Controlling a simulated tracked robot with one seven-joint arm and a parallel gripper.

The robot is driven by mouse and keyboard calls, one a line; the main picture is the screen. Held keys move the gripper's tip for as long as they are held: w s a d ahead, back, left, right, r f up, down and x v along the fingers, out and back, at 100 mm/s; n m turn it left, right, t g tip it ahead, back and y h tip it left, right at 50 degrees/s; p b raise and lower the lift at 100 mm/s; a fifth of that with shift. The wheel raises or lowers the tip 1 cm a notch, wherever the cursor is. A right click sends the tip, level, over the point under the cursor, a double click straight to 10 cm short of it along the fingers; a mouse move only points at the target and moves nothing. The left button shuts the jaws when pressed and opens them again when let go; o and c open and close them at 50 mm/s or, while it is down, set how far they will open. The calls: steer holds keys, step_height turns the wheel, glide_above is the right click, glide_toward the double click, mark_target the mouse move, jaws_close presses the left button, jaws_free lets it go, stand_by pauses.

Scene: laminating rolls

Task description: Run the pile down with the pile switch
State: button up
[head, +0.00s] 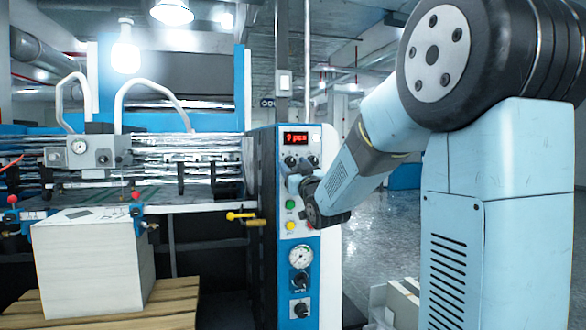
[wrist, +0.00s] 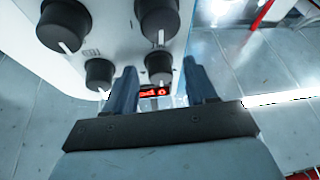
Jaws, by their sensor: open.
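The pile is a tall white paper stack (head: 95,262) on a wooden pallet (head: 150,308) at the left in the head view. The control panel (head: 327,215) stands at the centre, with a lit red display (head: 296,138). Several black knobs with white pointer lines show in the wrist view; I cannot read which is the pile switch. My gripper (wrist: 159,68) is open at the panel face. One knob (wrist: 159,70) shows between its fingers, with the inverted display (wrist: 155,91) near it; contact is unclear. In the head view my arm hides part of the panel.
Below my wrist on the panel are a gauge (head: 301,257) and two dark knobs (head: 301,281). A green button (head: 290,204) and a yellow button (head: 291,226) sit beside my wrist. A yellow lever (head: 243,217) projects left of the panel.

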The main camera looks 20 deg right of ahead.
jaws_close()
stand_by(0.4)
